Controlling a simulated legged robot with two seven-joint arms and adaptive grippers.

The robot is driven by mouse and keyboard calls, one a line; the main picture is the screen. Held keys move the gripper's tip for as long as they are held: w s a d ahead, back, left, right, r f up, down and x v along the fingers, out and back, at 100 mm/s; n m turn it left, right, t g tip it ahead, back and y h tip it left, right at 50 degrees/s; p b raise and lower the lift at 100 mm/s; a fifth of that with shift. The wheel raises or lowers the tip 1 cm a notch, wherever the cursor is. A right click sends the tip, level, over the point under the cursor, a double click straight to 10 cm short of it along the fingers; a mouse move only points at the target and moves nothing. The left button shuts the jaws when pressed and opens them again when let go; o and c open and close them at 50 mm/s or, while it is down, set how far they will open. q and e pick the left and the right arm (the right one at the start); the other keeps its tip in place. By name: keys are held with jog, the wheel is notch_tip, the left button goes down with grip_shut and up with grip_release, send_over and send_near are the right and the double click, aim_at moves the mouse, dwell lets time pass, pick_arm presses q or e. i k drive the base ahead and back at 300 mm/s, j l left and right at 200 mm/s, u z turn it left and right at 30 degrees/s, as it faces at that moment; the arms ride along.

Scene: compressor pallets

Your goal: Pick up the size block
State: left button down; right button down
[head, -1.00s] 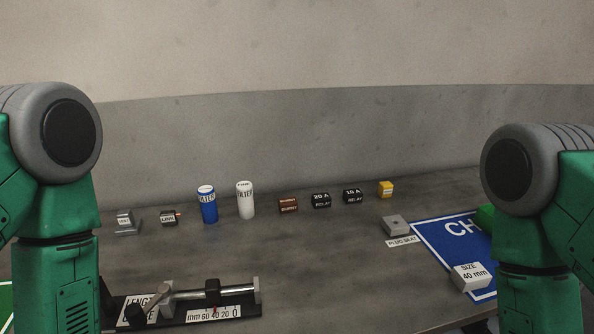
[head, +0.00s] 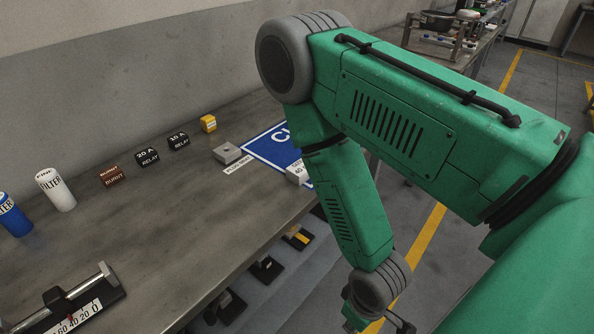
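The size block (head: 296,173) is a small white block with partly readable lettering. It sits on the blue mat (head: 262,149) near the front edge of the bench, and my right arm hides part of it. My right gripper (head: 380,322) is at the bottom of the head view, beyond the bench's front edge and apart from the block. It is small and cut by the frame, so its fingers cannot be made out. My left gripper is out of view.
The bench (head: 185,235) carries a grey flat block (head: 227,154), a yellow block (head: 208,124), two black relays (head: 148,157), a brown block (head: 111,176), filters (head: 55,190) and a length gauge (head: 68,305). Dark items with yellow (head: 297,238) lie below the bench edge.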

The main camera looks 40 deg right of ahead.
aim_at(296, 173)
jog(key=i+l, duration=0.1)
jog(key=l, duration=1.1)
jog(key=i+l, duration=0.15)
jog(key=l, duration=0.4)
